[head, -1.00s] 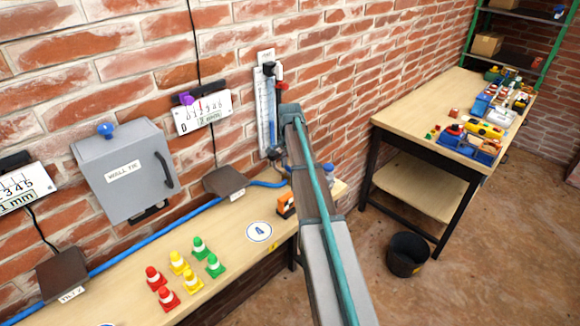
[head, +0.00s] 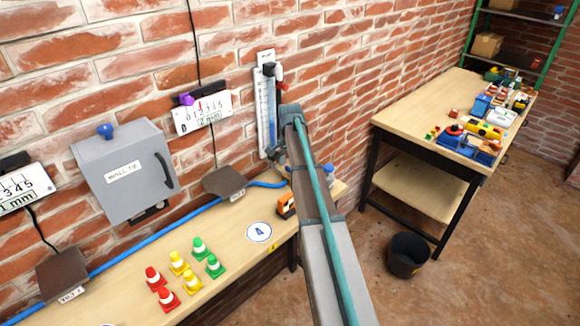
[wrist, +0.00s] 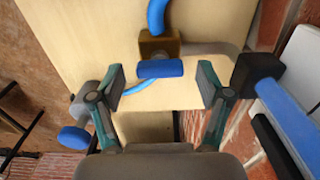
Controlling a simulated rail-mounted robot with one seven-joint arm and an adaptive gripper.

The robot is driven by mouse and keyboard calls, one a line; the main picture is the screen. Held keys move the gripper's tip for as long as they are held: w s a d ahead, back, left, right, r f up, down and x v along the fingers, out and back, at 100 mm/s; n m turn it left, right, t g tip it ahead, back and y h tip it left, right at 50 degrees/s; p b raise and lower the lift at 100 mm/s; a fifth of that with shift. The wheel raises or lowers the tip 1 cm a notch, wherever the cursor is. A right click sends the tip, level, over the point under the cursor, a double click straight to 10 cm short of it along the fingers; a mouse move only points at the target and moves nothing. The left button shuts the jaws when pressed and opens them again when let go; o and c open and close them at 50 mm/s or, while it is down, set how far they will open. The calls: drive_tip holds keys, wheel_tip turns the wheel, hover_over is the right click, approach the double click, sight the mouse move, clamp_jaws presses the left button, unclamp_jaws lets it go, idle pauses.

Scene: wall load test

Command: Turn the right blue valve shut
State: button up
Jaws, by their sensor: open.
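In the wrist view, a blue bar handle (wrist: 160,68) sits on a brown, brass-like valve block (wrist: 154,46). My gripper (wrist: 162,86) is open, with one finger on each side of the handle and gaps between the pads and its ends. A blue hose (wrist: 157,15) runs to the block from above. In the head view, my arm covers most of the gripper and the valve; the blue hose (head: 265,184) runs along the bench toward them. A separate round blue knob (wrist: 73,137) shows at the left of the wrist view.
A blue tube with a dark cap (wrist: 285,105) stands by the wall, close to my right finger. In the head view, a tall gauge (head: 267,105) hangs on the wall above the valve area. Several cones (head: 185,270) and an orange item (head: 286,205) stand on the bench.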

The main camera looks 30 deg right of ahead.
drive_tip(key=shift+r, duration=0.1)
wheel_tip(320, 180, up, 12)
idle(0.5)
